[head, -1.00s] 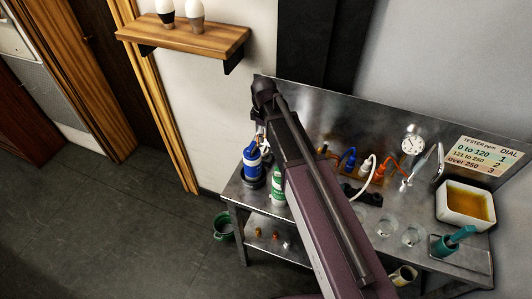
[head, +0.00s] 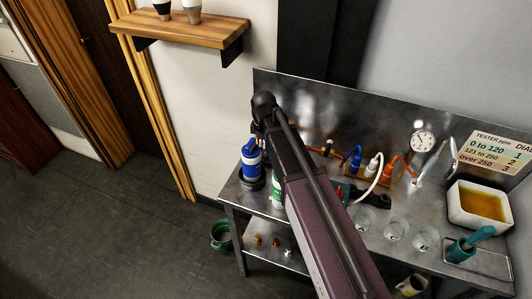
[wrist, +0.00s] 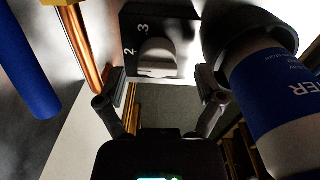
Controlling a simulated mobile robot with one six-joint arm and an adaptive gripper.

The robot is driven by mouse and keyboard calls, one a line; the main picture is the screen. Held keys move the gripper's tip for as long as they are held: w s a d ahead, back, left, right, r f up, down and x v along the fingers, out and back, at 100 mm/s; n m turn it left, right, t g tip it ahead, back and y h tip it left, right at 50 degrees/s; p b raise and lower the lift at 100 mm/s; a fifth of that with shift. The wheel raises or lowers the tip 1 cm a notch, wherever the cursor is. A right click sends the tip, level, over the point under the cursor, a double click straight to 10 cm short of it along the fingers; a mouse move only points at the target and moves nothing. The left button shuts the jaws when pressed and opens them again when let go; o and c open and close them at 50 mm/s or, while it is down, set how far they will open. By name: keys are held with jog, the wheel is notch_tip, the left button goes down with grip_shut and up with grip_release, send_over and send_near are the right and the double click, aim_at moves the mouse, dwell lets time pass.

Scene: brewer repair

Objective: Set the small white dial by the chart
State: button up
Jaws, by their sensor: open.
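The small white dial (wrist: 158,57) sits on a black block (wrist: 128,22) in the wrist view, with the numbers 2 and 3 legible beside it. Which number it points to I cannot tell. My gripper (wrist: 161,84) is open, its two fingers spread on either side below the dial in the picture, with nothing between them. In the head view my arm hides the dial. The chart (head: 495,155) on the back panel pairs tester ppm with dial: 0 to 120 is 1, 121 to 250 is 2, over 250 is 3.
A blue and white bottle (wrist: 274,105) in a dark holder (wrist: 232,22) stands close right of my gripper. A copper pipe (wrist: 82,45) and a blue cylinder (wrist: 22,62) are at left. A round gauge (head: 422,142), clear cups and an amber-filled tray (head: 455,215) are on the bench's right.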

jog(key=shift+f+b, duration=0.55)
jog(key=shift+f, duration=0.25)
